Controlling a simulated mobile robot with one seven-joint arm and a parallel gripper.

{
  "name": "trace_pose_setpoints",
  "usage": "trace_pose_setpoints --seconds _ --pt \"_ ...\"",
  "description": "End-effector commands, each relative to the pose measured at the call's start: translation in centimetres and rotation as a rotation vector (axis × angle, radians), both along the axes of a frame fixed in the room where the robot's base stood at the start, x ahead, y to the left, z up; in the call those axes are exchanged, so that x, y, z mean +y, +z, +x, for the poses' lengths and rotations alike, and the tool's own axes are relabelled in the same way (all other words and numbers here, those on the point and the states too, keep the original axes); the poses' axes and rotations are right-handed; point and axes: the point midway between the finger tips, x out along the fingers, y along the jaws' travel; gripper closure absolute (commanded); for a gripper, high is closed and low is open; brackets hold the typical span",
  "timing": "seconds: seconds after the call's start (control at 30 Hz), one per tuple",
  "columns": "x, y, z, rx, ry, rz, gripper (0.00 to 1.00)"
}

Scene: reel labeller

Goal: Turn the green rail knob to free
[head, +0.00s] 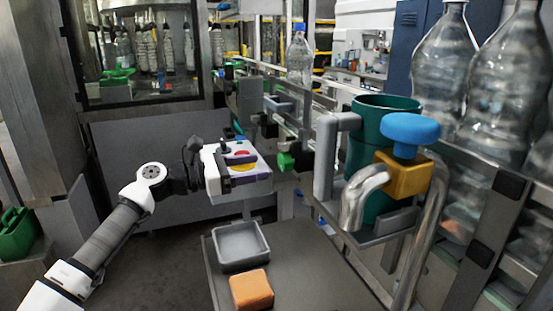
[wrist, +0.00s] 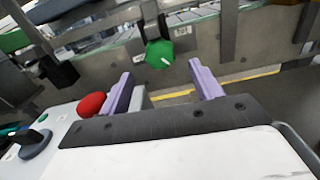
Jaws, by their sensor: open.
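The green rail knob (wrist: 159,53) is in the wrist view, faceted, with a short white mark toward its lower right. It sits below a dark clamp on the conveyor's side. It also shows in the head view (head: 285,161), at the near end of the rail. My gripper (wrist: 160,72) is open, its two purple fingers spread on either side of the knob in the picture. The knob appears beyond the fingertips, with nothing held. In the head view my gripper (head: 252,168) points right toward the knob, apart from it.
A control box (head: 240,193) with a red button (wrist: 92,103) and a black selector (wrist: 34,142) lies close by my gripper. A grey tray (head: 240,263) and an orange block (head: 251,290) are on the cart below. A blue-knobbed post (head: 409,130) stands right.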

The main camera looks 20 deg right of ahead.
Motion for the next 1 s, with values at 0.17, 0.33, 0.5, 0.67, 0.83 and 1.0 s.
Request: trace_pose_setpoints --seconds 0.17,0.33,0.5,0.67,0.83,1.0 --pt "-3.7 0.3 0.0 0.001 -0.004 0.000 0.36" --pt "-5.8 0.2 0.1 0.000 -0.002 -0.001 0.36" --pt "-6.5 0.1 0.2 0.000 -0.001 -0.001 0.36" --pt "-6.6 0.0 0.2 0.001 0.000 -0.001 0.36" --pt "-6.6 0.0 0.2 0.001 0.000 -0.002 0.46" --pt "-6.6 0.0 0.2 0.001 0.000 -0.002 0.68"
